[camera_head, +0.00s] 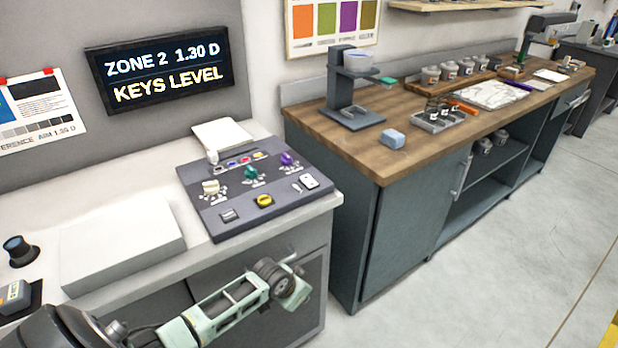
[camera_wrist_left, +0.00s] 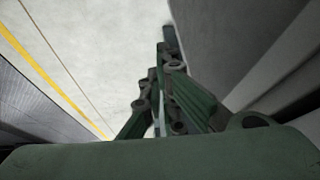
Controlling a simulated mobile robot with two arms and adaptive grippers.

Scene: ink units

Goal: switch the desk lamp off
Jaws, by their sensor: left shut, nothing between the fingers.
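A grey lamp-like fixture with a flat head on a post (camera_head: 540,28) stands at the far end of the wooden-topped bench. It is the only thing that looks like a desk lamp; its switch and whether it is lit are too small to tell. My left arm reaches in from the lower left in the head view, in front of the grey counter and far from that fixture. My left gripper (camera_wrist_left: 165,48) shows in the wrist view, shut and empty, with floor and a grey cabinet side beyond it. My right gripper is out of view.
A control panel with knobs (camera_head: 255,190) sits on the near counter (camera_head: 95,205). Open floor (camera_head: 500,240) lies to the right of the bench.

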